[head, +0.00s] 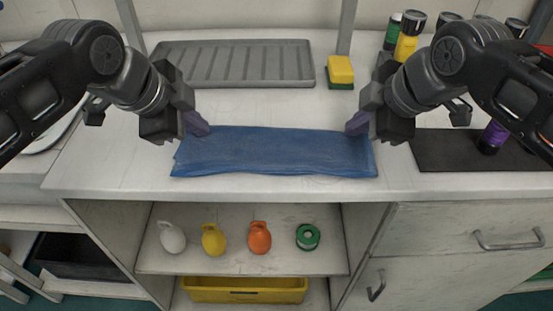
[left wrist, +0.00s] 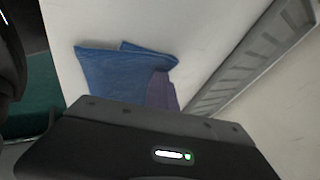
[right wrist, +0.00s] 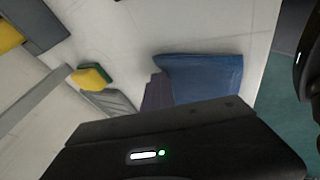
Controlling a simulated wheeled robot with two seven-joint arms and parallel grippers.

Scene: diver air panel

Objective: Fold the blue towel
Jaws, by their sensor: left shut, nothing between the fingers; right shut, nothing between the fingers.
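The blue towel (head: 275,153) lies on the white counter as a long, flat strip, with layered edges along its front and right end. My left gripper (head: 204,127) is shut and empty at the towel's back left corner. My right gripper (head: 353,127) is shut and empty at its back right corner. I cannot tell whether the fingertips touch the cloth. The towel's left end shows in the left wrist view (left wrist: 120,72), and its right end shows in the right wrist view (right wrist: 205,77).
A grey ribbed tray (head: 235,64) lies behind the towel. A yellow and green sponge (head: 340,72) is at the back right, near several bottles (head: 408,36). A dark mat (head: 445,150) with a purple-banded bottle (head: 493,136) lies right. The counter's front edge is close to the towel.

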